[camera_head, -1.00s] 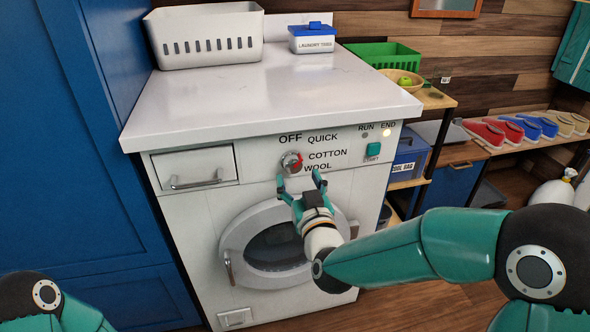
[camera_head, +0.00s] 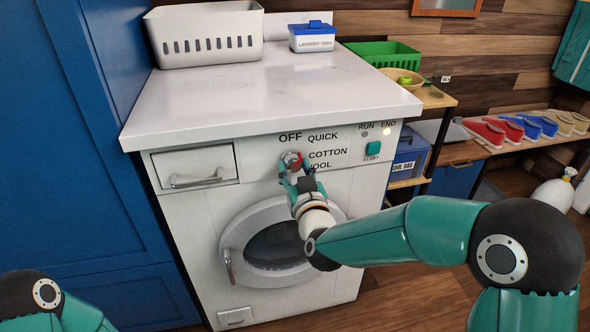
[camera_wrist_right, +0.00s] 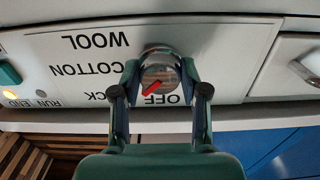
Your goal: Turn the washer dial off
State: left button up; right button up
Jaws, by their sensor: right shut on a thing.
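The washer (camera_head: 190,215) stands in the middle of the head view, with OFF, QUICK, COTTON and WOOL printed around its dial. The round silver dial (camera_head: 291,157) has a red pointer; it also shows in the right wrist view (camera_wrist_right: 160,66). There, upside down, the pointer slants down-left, near the lettering between OFF and QUICK; its exact setting is hard to tell. My right gripper (camera_head: 297,174) is shut on the dial, one finger on each side, and partly covers WOOL in the head view. My left gripper is out of view; only part of my left arm shows.
The END light (camera_head: 387,131) glows; the RUN light (camera_head: 364,134) looks dull. A green start button (camera_head: 373,148) sits right of the dial. A drawer (camera_head: 193,166) is to its left, the round door (camera_head: 234,235) below. A white basket (camera_head: 205,40) stands on the worktop.

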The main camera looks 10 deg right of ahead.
jog(key=shift+n, duration=0.4)
jog(key=n, duration=0.2)
jog(key=shift+n+b, duration=0.4)
jog(key=n, duration=0.5)
jog(key=shift+n, duration=0.3)
jog(key=o, duration=1.1)
jog(key=shift+o, duration=0.2)
jog(key=shift+s+d, duration=0.1)
jog(key=s, duration=1.1)
jog(key=shift+s+d, duration=0.4)
jog(key=shift+d, duration=0.05)
